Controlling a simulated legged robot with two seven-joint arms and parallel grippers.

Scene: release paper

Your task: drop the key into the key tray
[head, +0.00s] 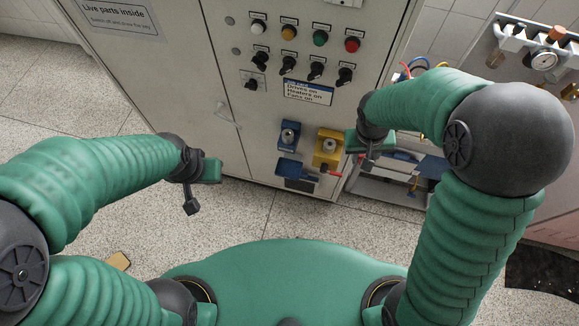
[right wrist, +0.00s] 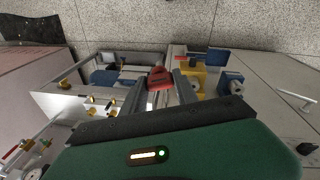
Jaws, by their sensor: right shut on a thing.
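A red key (right wrist: 158,78) sits between the two fingers of my right gripper (right wrist: 166,84) in the right wrist view, and the gripper is shut on it. In the head view my right gripper (head: 368,158) is to the right of the yellow lock block; the key cannot be made out there. The blue tray (head: 296,178) on the cabinet front, likely the key tray, is below the blue lock block, to the left of my right gripper. It also shows in the right wrist view (right wrist: 216,57). My left gripper (head: 191,204) hangs apart from the cabinet; its jaw opening is unclear.
The grey cabinet (head: 225,60) carries knobs and coloured buttons. The blue lock block (head: 289,136) and yellow lock block (head: 328,147) stick out above the tray. A small red lever (head: 335,176) is beside the tray. An open frame with pipework (head: 400,175) stands right of the cabinet.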

